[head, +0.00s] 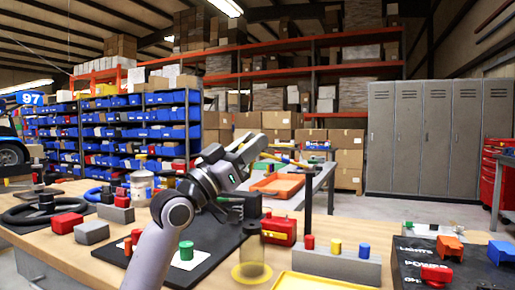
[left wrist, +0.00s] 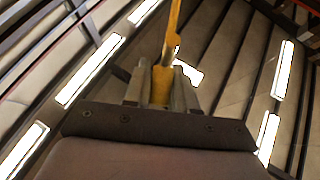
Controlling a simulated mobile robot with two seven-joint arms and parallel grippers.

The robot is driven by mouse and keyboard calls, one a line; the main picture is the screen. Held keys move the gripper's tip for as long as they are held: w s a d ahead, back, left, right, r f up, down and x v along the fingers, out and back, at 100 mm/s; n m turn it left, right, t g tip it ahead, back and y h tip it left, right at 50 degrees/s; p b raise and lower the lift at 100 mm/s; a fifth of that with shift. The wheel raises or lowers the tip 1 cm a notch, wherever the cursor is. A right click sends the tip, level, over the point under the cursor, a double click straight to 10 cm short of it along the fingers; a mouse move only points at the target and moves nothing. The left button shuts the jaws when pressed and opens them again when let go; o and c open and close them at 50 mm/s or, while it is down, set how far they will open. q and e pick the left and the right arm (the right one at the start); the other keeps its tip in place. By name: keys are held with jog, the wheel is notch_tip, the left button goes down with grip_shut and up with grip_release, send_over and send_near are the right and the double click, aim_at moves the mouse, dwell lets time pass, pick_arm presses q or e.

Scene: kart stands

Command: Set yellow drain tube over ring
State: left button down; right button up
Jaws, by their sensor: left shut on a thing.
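My left gripper (head: 256,150) is raised above the workbench (head: 330,205) in the head view, its arm rising from the bottom left. It is shut on the yellow drain tube (head: 286,159), a thin yellow piece. The left wrist view shows the yellow tube (left wrist: 172,45) clamped between the two grey fingers (left wrist: 158,88) and sticking out beyond them. On the bench below stands a see-through brownish cylinder (head: 252,250) with a flat yellow ring (head: 252,275) around its foot. The tube is well above and apart from that ring. My right gripper is not in view.
A black mat with a green peg (head: 187,250) lies left of the ring. A red box (head: 278,230) and a grey block with coloured pegs (head: 335,262) stand to its right. A yellow tray (head: 318,282) is at the front edge. A thin dark post (head: 308,185) rises behind.

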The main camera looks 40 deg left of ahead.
pick_arm(q)
jog(key=f+b, duration=0.1)
jog(key=f, duration=0.1)
jog(key=s+f+b, duration=0.1)
jog(key=f, duration=0.1)
jog(key=shift+f+b, duration=0.1)
jog(key=shift+b, duration=0.2)
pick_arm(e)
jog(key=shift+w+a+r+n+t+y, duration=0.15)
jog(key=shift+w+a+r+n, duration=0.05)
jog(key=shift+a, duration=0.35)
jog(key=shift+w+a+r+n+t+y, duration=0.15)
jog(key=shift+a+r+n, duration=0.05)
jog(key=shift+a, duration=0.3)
pick_arm(q)
jog(key=shift+d, duration=0.1)
jog(key=c, duration=1)
grip_release()
jog(key=shift+s, duration=0.1)
jog(key=shift+s+f, duration=0.1)
jog(key=b+v, duration=0.1)
jog(key=v, duration=0.6)
jog(key=shift+b, duration=0.35)
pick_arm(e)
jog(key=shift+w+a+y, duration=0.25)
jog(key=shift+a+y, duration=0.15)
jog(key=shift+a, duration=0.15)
